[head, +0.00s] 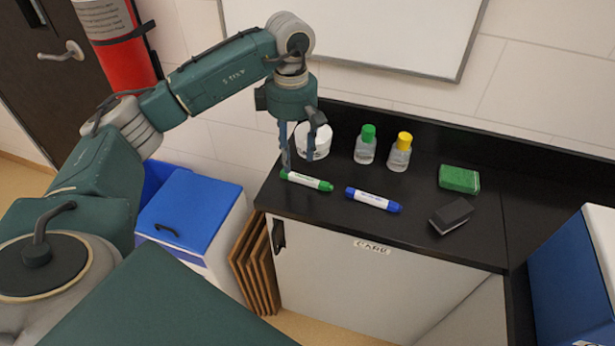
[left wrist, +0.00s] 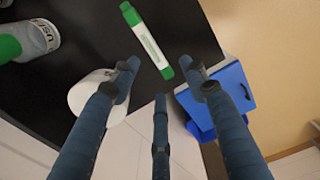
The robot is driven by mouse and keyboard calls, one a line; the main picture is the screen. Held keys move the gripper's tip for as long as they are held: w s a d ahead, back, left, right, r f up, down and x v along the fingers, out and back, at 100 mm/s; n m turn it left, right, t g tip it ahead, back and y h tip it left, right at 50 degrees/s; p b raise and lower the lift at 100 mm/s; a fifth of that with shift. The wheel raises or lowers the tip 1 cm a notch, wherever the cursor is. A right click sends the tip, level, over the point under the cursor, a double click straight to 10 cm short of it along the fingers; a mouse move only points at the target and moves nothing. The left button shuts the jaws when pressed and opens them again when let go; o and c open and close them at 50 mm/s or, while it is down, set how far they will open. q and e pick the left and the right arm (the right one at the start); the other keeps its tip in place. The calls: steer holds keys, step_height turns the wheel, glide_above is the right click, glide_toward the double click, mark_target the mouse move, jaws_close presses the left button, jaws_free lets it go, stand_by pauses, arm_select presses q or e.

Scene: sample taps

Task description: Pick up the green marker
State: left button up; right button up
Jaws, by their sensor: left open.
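The green marker (head: 307,181) lies on the black counter near its left front corner. It has a white label and green ends. In the left wrist view the green marker (left wrist: 148,42) lies just beyond the fingertips, slanting, with its lower end between them. My left gripper (head: 298,164) points down from above, with its fingers close over the marker's left part. Whether a fingertip touches the marker I cannot tell. My right gripper is not in view.
A white round container (head: 318,143) stands right behind the fingers. A blue marker (head: 373,199) lies to the right. Green-capped (head: 366,146) and yellow-capped (head: 399,154) bottles stand behind. A green sponge (head: 459,179) and a dark eraser (head: 451,216) lie farther right.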

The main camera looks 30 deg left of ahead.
mark_target(296, 173)
arm_select(q)
steer(key=shift+w+f, duration=0.1)
steer(key=shift+f, duration=0.3)
steer(key=shift+w+f, duration=0.15)
steer(key=shift+f, duration=0.2)
step_height(296, 173, down, 4)
steer(key=shift+f+p, duration=0.2)
steer(key=shift+p, duration=0.95)
steer(key=shift+w+f, duration=0.1)
steer(key=shift+f, duration=0.1)
steer(key=c, duration=1)
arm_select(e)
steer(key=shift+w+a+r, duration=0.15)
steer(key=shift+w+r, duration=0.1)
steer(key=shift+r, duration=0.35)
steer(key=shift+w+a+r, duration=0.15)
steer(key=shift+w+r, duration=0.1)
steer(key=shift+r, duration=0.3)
